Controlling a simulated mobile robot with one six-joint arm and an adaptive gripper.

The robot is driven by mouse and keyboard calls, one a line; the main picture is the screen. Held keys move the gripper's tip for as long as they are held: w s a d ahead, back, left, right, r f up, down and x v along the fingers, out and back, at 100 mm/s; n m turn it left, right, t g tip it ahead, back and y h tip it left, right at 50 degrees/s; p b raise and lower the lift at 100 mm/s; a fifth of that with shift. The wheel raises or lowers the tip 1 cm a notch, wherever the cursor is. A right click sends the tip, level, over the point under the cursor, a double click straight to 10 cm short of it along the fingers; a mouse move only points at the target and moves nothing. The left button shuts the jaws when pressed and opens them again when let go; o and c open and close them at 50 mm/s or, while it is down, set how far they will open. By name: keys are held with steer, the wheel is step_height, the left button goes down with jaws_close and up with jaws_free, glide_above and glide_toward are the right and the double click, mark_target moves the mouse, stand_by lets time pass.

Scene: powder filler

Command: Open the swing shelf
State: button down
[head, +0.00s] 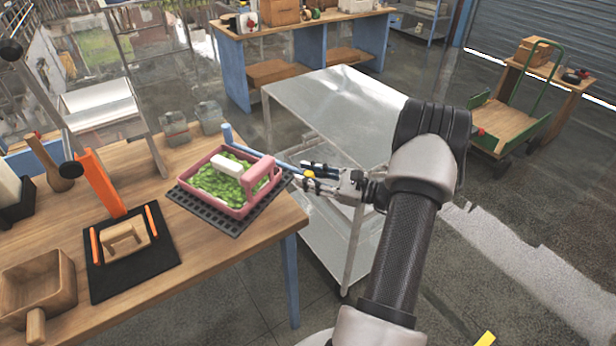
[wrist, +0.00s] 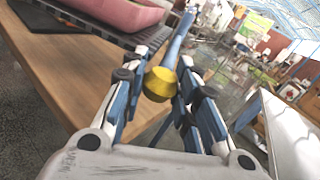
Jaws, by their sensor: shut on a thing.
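A blue rod (head: 263,151) with a yellow ball knob (head: 309,174) at its end reaches from behind the pink basket to my gripper. In the wrist view the rod (wrist: 179,40) runs away from the yellow knob (wrist: 160,84). My gripper (head: 313,176) is shut on the yellow knob, with one finger on each side, just off the table's right edge. A black perforated shelf (head: 232,227) lies under the pink basket (head: 228,207) at the table's corner and looks like the swing shelf. How the rod joins the shelf is hidden.
The wooden table (head: 200,270) also carries a black mat (head: 130,275) with an orange-sided fixture and a wooden scoop box (head: 38,285). A metal cart (head: 340,100) stands close behind my gripper. A green trolley (head: 510,125) stands farther right; the floor on the right is mostly clear.

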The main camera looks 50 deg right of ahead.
steer(key=c, duration=1.2)
jaws_free()
steer(key=v, duration=1.2)
steer(key=shift+s, duration=0.1)
steer(key=shift+c, duration=0.5)
